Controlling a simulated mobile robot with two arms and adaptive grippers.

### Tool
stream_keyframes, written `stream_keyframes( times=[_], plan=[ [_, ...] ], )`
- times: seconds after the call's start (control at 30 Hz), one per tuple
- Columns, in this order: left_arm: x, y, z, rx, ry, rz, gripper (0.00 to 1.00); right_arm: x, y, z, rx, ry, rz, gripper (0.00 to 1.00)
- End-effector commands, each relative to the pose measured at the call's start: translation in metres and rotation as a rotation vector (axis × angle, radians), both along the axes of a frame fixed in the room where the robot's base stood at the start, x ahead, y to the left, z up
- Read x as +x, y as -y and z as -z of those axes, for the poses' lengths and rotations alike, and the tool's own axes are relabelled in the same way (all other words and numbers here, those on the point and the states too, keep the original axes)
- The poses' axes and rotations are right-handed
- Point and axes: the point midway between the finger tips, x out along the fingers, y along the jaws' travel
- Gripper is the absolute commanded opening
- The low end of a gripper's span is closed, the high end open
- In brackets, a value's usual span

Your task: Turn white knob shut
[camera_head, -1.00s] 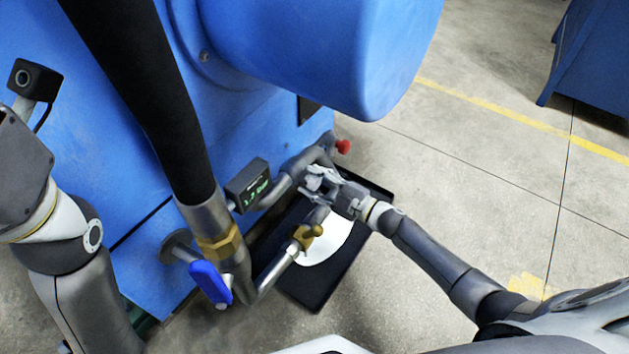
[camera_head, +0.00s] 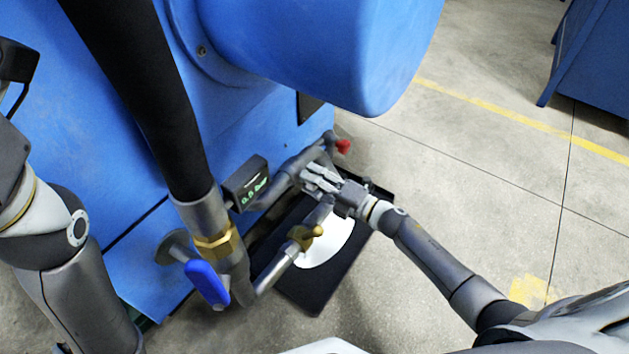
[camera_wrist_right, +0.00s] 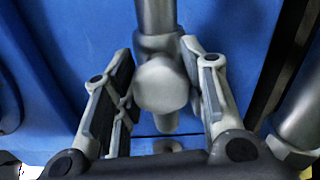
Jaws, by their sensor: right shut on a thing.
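The white knob (camera_wrist_right: 160,84) shows in the right wrist view as a pale grey round cap on the pipe fitting, with the blue machine behind it. My right gripper (camera_wrist_right: 162,88) has one finger on each side of it and is shut on it. In the head view my right gripper (camera_head: 318,180) is at the pipe near the machine's lower corner, and its fingers mostly hide the knob. My left arm stands at the left edge of the head view; its gripper is out of the picture.
A small display box (camera_head: 246,183) with green digits sits on the pipe. A blue lever (camera_head: 207,284), a brass valve (camera_head: 304,237) and a red knob (camera_head: 343,146) are nearby. A black tray (camera_head: 300,295) with a white sheet (camera_head: 328,248) lies below. The floor to the right is open.

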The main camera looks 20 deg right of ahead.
Motion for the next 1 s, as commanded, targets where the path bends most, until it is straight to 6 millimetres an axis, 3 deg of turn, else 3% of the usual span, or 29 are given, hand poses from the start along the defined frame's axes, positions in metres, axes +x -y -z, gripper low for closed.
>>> stream_keyframes(
  times=[0.63,0.67,0.8,1.0],
  plan=[
    [-0.0029,0.0004,-0.0018,0.003,0.011,-0.002,0.40,-0.0011,-0.0002,0.0016,-0.040,0.027,-0.001,0.15],
    [-0.0029,0.0005,-0.0016,0.004,0.012,-0.002,0.40,-0.0011,-0.0002,0.0016,-0.040,0.027,-0.001,0.42],
    [-0.0027,0.0007,-0.0011,0.006,0.010,-0.003,0.40,-0.0008,-0.0002,0.0012,-0.039,0.028,-0.001,0.60],
    [-0.0023,0.0009,-0.0006,0.008,0.009,-0.004,0.40,-0.0004,-0.0001,0.0005,-0.038,0.029,0.000,0.62]
  ],
)
